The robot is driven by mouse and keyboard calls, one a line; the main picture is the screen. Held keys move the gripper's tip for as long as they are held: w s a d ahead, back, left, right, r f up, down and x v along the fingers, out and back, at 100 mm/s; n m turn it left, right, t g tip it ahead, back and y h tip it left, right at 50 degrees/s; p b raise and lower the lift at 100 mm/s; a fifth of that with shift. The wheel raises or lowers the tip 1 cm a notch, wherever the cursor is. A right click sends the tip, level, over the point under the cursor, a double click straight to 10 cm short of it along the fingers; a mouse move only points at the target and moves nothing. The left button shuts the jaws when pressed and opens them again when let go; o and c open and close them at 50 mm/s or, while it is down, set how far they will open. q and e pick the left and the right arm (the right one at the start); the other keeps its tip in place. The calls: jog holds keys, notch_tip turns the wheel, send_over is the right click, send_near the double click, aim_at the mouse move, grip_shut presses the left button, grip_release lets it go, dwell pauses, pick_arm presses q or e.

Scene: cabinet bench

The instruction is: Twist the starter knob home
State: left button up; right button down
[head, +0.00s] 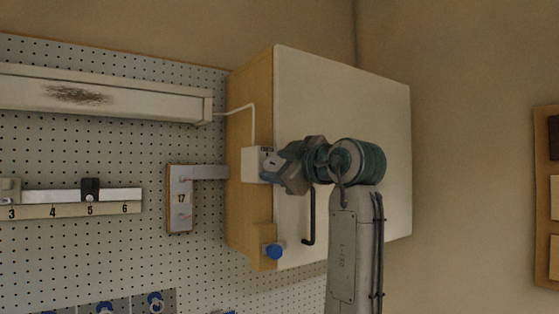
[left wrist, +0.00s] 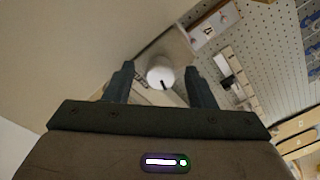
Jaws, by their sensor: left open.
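The starter knob (left wrist: 160,76) is round and white with a dark mark at its lower edge. In the left wrist view it sits between the two fingertips of my left gripper (left wrist: 159,68), with a gap on each side. The jaws are open, and I cannot tell how deep the knob is between them. In the head view my left gripper (head: 274,167) is at the face of a white box (head: 249,160) on the cabinet's wooden side. The gripper hides most of the knob there. My right gripper is in neither view.
The cabinet (head: 345,110) has a large pale front with a dark bar handle (head: 309,225).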

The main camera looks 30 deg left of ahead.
pick_arm(q)
jog(key=shift+c, duration=0.2)
jog(key=c, duration=0.9)
jog(key=shift+f+m+b, duration=0.15)
jog(key=shift+m+b, duration=0.85)
jog(key=shift+m, duration=0.3)
jog(key=m+b, duration=0.2)
jog(key=m, duration=0.2)
jog(key=shift+b, duration=0.35)
jog(key=m+b, duration=0.1)
jog(key=m, duration=0.3)
jog(key=shift+s+b, duration=0.1)
jog(key=shift+b, duration=0.3)
jog(key=shift+m+t+b, duration=0.3)
jog(key=shift+m+b, duration=0.5)
jog(key=shift+m, duration=1.2)
